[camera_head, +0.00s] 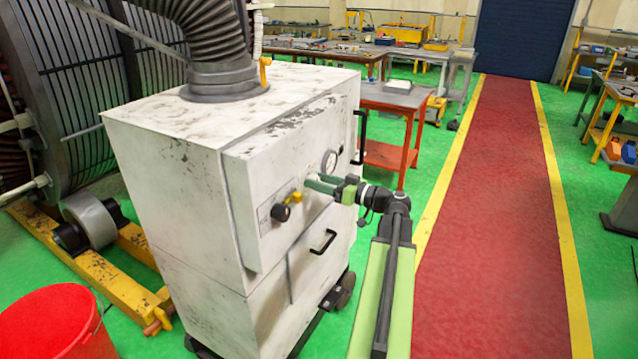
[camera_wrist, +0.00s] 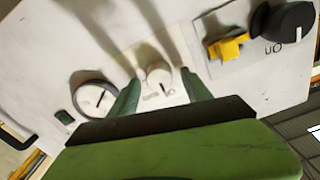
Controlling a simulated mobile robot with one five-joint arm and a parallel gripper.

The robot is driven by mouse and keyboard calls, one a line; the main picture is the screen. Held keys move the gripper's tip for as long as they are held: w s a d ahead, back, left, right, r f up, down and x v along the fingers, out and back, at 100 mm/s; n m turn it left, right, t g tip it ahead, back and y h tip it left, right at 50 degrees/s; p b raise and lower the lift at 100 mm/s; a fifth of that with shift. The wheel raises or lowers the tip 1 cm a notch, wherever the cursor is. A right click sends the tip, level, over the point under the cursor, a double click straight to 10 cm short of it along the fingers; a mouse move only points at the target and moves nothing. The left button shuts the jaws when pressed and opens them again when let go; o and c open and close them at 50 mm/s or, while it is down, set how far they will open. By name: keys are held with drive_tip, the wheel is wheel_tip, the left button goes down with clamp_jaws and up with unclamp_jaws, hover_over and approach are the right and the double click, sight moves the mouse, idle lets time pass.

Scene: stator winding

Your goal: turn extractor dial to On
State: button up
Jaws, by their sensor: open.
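The white, stained extractor cabinet (camera_head: 190,200) stands in the middle of the head view with a hose on top. A black dial (camera_head: 281,212) with a white pointer line is on its front; it also shows in the wrist view (camera_wrist: 289,20), by lettering that appears to read "On" upside down. A yellow part (camera_head: 294,197) sits beside it. My gripper (camera_head: 313,182) is open at the front panel. In the wrist view its green fingers stand on either side of a small pale knob (camera_wrist: 159,76) with tiny lettering below. I cannot tell whether they touch it.
A round gauge (camera_head: 329,162) is beside my gripper. A black handle (camera_head: 323,242) is lower on the cabinet. A red bucket (camera_head: 58,325) stands at lower left. The red walkway (camera_head: 495,210) at right is clear.

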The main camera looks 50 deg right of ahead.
drive_tip(key=shift+c, duration=0.3)
clamp_jaws()
drive_tip(key=m, duration=1.7)
drive_tip(key=shift+d+f+m, duration=0.2)
drive_tip(key=shift+f+m, duration=0.05)
drive_tip(key=shift+m, duration=0.15)
idle(0.4)
drive_tip(key=shift+o, duration=0.3)
unclamp_jaws()
